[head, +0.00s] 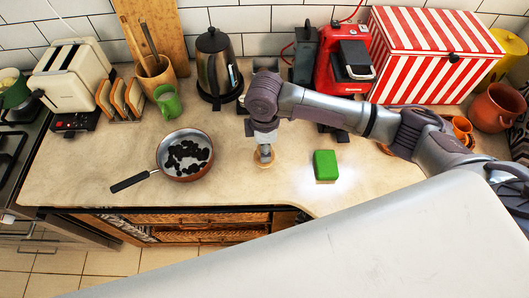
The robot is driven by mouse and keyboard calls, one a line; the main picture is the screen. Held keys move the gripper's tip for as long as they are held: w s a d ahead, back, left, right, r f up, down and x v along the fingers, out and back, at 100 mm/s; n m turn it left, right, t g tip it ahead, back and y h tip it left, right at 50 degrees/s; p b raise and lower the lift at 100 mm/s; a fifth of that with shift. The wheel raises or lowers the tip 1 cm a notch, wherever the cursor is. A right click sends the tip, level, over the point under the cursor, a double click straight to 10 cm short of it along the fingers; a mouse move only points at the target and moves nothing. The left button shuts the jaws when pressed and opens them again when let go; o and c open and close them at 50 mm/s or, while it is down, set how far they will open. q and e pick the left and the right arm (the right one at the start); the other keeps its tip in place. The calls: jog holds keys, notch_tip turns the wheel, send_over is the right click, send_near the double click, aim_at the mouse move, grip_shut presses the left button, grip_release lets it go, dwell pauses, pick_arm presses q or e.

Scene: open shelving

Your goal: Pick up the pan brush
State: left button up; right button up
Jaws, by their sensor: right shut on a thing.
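The pan brush (264,160) is a small round thing with a pale wooden look and a grey middle, at the centre of the counter. My right gripper (264,146) points straight down over it and is shut on its upper part. The gripper hides the top of the brush. I cannot tell whether the brush touches the counter or hangs just above it. My left gripper is not in view.
A pan (203,168) with dark pieces stands left of the brush, its handle pointing left. A green sponge (325,165) lies to the right. A kettle (217,62), a red coffee machine (343,62) and a striped box (432,55) stand behind. The counter in front is clear.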

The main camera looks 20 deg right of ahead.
jog(key=s+d+r+b, duration=0.1)
jog(key=s+d+r, duration=0.1)
jog(key=s+r, duration=0.6)
jog(key=s, duration=0.3)
jog(key=shift+s+d+r+b, duration=0.15)
jog(key=shift+s+d+b, duration=0.05)
jog(key=shift+d+b, duration=0.2)
jog(key=o, duration=0.5)
jog(key=c, duration=0.3)
jog(key=shift+c, duration=0.2)
jog(key=shift+w+d+r+m+b, duration=0.2)
jog(key=shift+w+d+m+b, duration=0.35)
jog(key=shift+m, duration=2.05)
jog(key=shift+w+d+r+m+b, duration=0.15)
jog(key=shift+w+d+m+b, duration=0.4)
jog(key=shift+m, duration=2.05)
jog(key=shift+w+d+r+m+b, duration=0.2)
jog(key=shift+w+d+m+b, duration=0.3)
jog(key=shift+m, duration=2.1)
jog(key=shift+a, duration=0.1)
